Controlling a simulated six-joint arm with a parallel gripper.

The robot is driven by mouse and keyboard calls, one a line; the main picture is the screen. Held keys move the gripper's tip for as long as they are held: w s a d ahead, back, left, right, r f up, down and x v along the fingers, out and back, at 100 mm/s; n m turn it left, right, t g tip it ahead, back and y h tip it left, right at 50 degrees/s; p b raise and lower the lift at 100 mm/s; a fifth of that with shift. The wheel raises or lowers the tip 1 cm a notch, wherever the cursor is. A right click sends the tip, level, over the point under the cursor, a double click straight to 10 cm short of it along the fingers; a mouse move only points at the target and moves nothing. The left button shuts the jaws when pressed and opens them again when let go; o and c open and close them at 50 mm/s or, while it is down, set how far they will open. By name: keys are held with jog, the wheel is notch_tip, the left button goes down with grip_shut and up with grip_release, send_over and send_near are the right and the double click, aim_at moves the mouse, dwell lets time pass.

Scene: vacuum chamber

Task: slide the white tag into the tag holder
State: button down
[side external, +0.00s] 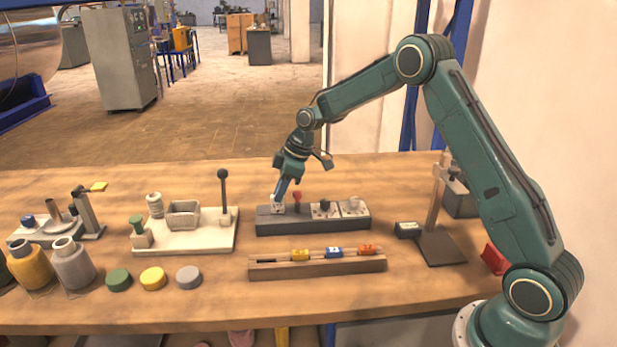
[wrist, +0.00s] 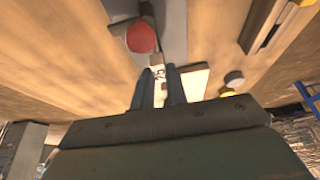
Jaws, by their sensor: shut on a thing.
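My gripper (side external: 275,196) points down at the left end of a dark grey block with knobs. Its two fingers (wrist: 163,90) are shut on the white tag (wrist: 158,75), which has dark marks on it. In the side view the tag (side external: 277,206) is a small pale patch at the fingertips; I cannot tell whether it touches the block. The tag holder appears to be the long wooden rail (side external: 318,267) in front of the block.
The grey block (side external: 312,223) carries a red knob (side external: 297,196), dark knobs and pale plates. Left stands a cream board (side external: 187,243) with an upright lever (side external: 223,190). Several coloured discs (side external: 153,279) lie in front of it. A stand (side external: 440,245) is on the right.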

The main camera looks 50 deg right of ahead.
jog(key=shift+f, duration=0.95)
jog(key=shift+f, duration=0.35)
jog(key=shift+f, duration=0.35)
jog(key=c, duration=1.3)
grip_release()
jog(key=v, duration=1.3)
jog(key=shift+s+d+r, duration=0.1)
jog(key=shift+d+r, duration=0.05)
jog(key=shift+r, duration=0.2)
jog(key=shift+s, duration=0.1)
